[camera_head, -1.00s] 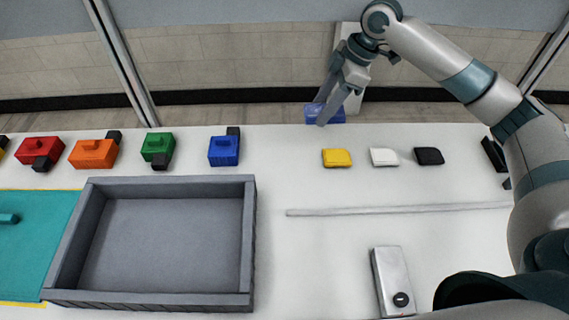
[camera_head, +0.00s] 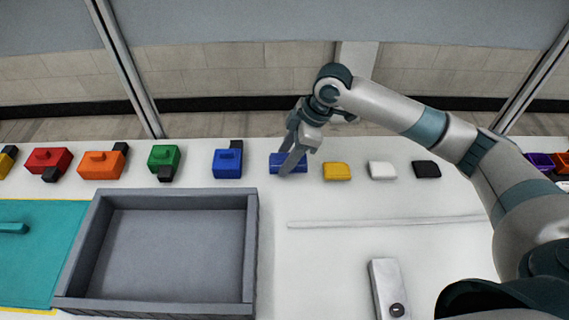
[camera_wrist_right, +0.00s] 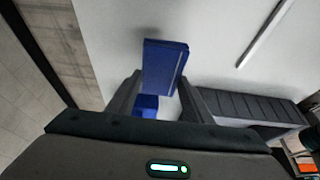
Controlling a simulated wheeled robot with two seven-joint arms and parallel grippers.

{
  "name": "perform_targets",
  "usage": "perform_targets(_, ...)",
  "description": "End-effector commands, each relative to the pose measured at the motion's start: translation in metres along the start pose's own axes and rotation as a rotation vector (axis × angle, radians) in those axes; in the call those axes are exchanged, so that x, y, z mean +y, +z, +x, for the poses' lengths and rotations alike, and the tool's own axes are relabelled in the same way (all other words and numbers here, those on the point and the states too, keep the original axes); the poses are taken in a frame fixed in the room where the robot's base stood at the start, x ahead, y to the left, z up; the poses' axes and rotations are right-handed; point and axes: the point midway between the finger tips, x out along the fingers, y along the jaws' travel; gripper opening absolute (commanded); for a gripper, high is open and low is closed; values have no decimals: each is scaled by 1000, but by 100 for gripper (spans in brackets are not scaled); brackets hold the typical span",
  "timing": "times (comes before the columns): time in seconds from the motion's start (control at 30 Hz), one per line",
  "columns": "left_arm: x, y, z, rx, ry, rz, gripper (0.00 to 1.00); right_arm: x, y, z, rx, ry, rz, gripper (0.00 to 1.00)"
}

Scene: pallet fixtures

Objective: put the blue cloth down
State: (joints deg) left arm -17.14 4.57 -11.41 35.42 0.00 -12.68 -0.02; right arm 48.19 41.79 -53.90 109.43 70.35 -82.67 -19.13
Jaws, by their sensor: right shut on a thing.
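The blue cloth (camera_head: 275,162) is a small, flat blue piece in the right gripper (camera_head: 291,166), between the blue block and the yellow cloth. In the right wrist view the blue cloth (camera_wrist_right: 165,65) sticks out beyond the two fingers of the right gripper (camera_wrist_right: 158,88), which are shut on it. I cannot tell whether the cloth touches the white table (camera_head: 350,198). My left gripper is not in view.
A yellow (camera_head: 337,171), a white (camera_head: 381,171) and a black cloth (camera_head: 426,169) lie to the right. A blue block (camera_head: 228,162) stands to the left. A grey tray (camera_head: 250,245) is in front, left. A pale bar (camera_head: 390,221) and a metal box (camera_head: 386,285) lie right of it.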

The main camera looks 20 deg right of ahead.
Motion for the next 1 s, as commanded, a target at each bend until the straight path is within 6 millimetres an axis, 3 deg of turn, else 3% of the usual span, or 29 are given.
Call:
perform_targets(0.47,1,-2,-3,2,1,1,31,-4,-3,7,0,0,1,28)
perform_targets(0.8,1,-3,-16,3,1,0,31,-4,10,38,-1,-1,2,28)
perform_targets(1.0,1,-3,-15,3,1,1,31,-4,12,43,0,1,-1,28)
